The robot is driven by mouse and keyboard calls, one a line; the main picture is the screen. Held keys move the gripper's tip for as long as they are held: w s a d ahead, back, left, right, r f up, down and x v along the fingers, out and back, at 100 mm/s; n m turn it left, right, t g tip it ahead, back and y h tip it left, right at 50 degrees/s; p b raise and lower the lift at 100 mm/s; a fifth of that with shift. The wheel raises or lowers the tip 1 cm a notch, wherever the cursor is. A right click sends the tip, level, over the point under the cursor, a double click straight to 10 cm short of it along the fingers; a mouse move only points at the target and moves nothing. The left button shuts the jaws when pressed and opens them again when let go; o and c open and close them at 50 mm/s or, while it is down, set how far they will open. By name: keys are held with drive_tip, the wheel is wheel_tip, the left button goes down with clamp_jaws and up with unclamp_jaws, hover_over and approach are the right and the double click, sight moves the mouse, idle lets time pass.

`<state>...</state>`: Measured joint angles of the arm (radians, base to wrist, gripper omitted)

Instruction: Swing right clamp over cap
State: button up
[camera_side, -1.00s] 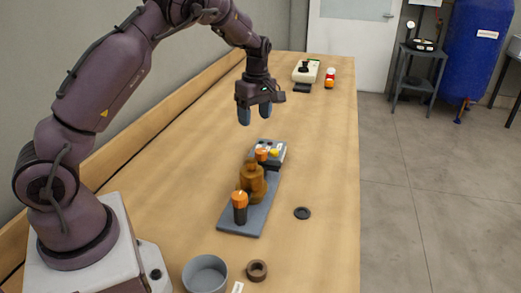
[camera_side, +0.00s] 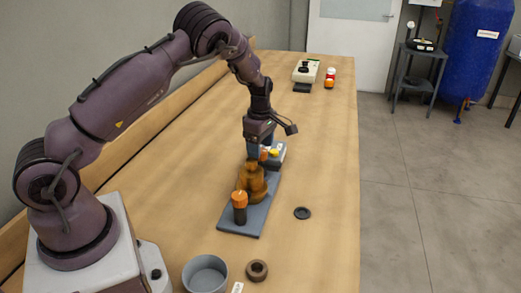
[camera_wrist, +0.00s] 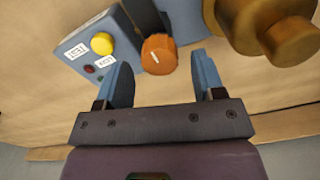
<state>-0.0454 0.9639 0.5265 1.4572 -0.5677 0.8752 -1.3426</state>
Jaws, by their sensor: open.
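The amber pump body (camera_side: 252,183) stands on a grey base plate (camera_side: 240,223), and part of it shows in the wrist view (camera_wrist: 262,20). A near clamp post with an orange top (camera_side: 240,200) stands at the plate's front end. The far clamp's orange knob (camera_side: 264,155) is partly hidden by my gripper. In the wrist view this orange knob (camera_wrist: 158,55), with a white line, appears between my fingertips beside a dark bar (camera_wrist: 146,14). My gripper (camera_wrist: 162,68) is open and points down over the far clamp; contact cannot be told. I cannot clearly make out a cap.
A grey-blue control box (camera_wrist: 85,45) with a yellow button (camera_wrist: 102,43) stands close by the far clamp. A black disc (camera_side: 302,213), a brown ring (camera_side: 257,270) and a grey bowl (camera_side: 205,273) lie nearer the front.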

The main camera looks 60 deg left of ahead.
drive_tip(key=shift+f, duration=0.85)
drive_tip(key=c, duration=0.9)
drive_tip(key=shift+c, duration=0.2)
